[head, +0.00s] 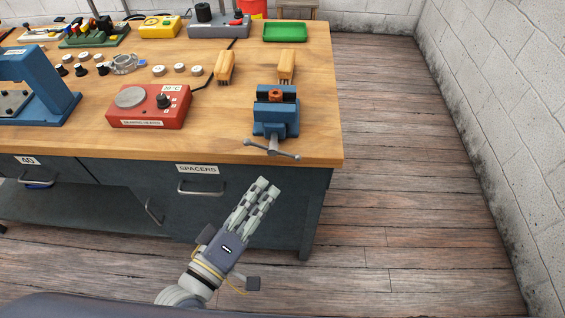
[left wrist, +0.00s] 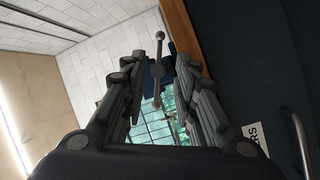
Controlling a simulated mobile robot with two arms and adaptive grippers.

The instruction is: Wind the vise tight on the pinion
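The blue vise (head: 275,118) stands at the front right corner of the wooden bench. An orange-brown part, apparently the pinion (head: 276,95), sits between its dark jaws; I cannot tell how tightly. The grey bar handle (head: 271,149) with ball ends projects past the bench's front edge. My left gripper (head: 268,185) is in front of the drawers, below and apart from the handle, with its fingers pointing up toward it. In the left wrist view the fingers are spread and empty (left wrist: 160,65), with the handle (left wrist: 158,75) and part of the blue vise beyond the gap. My right gripper is not in view.
A red heating plate (head: 149,106) and two yellow-handled brushes (head: 225,67) lie near the vise. A blue press (head: 38,88) stands at left. The SPACERS drawer's handle (head: 201,189) protrudes left of my gripper. Floor (head: 410,150) right of the bench is clear.

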